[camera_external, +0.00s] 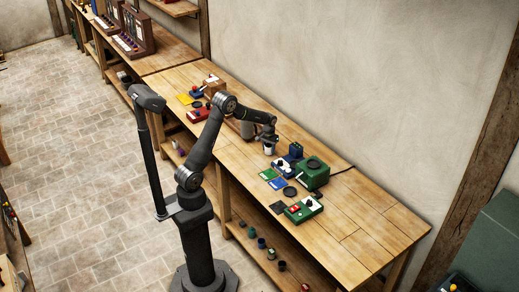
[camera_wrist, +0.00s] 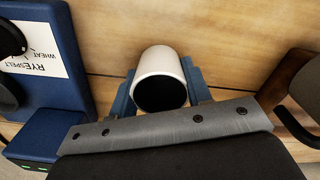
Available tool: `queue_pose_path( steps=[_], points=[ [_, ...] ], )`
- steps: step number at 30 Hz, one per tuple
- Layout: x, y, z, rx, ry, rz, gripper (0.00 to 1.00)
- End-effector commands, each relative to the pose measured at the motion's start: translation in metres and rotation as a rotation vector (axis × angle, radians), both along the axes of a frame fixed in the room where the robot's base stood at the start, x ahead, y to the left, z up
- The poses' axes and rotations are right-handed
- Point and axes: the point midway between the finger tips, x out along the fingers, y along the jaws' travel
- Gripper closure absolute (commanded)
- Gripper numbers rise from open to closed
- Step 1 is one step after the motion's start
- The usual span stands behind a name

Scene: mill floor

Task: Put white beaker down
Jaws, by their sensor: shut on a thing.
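The white beaker (camera_wrist: 160,62) is between the two blue-grey fingers of my gripper (camera_wrist: 160,92) in the wrist view, with its dark open mouth facing the camera. My gripper is shut on it. In the external view my gripper (camera_external: 268,139) is over the workbench, and the white beaker (camera_external: 269,150) shows small and pale below it. I cannot tell whether the beaker's base touches the bench top.
A blue device (camera_wrist: 45,60) with a dial marked wheat, rye and spelt stands left of the beaker. A green box (camera_external: 313,173), a green panel (camera_external: 303,209), a black disc (camera_external: 289,191) and coloured squares are nearby. The right end of the workbench (camera_external: 375,225) is clear.

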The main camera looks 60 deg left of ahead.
Motion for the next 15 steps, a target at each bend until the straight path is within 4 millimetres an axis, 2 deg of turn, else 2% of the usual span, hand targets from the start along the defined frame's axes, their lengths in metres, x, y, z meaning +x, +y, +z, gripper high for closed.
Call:
queue_pose_path(
  steps=[10,11,14,15],
  points=[
    [0.0001,-0.0002,-0.0037,0.000,-0.001,0.000,0.81],
    [0.0000,-0.0002,-0.0042,0.000,0.000,0.000,0.53],
    [0.0000,-0.0002,-0.0038,0.000,-0.001,0.000,0.34],
    [0.0000,-0.0002,-0.0038,0.000,-0.001,0.000,0.34]
  ],
)
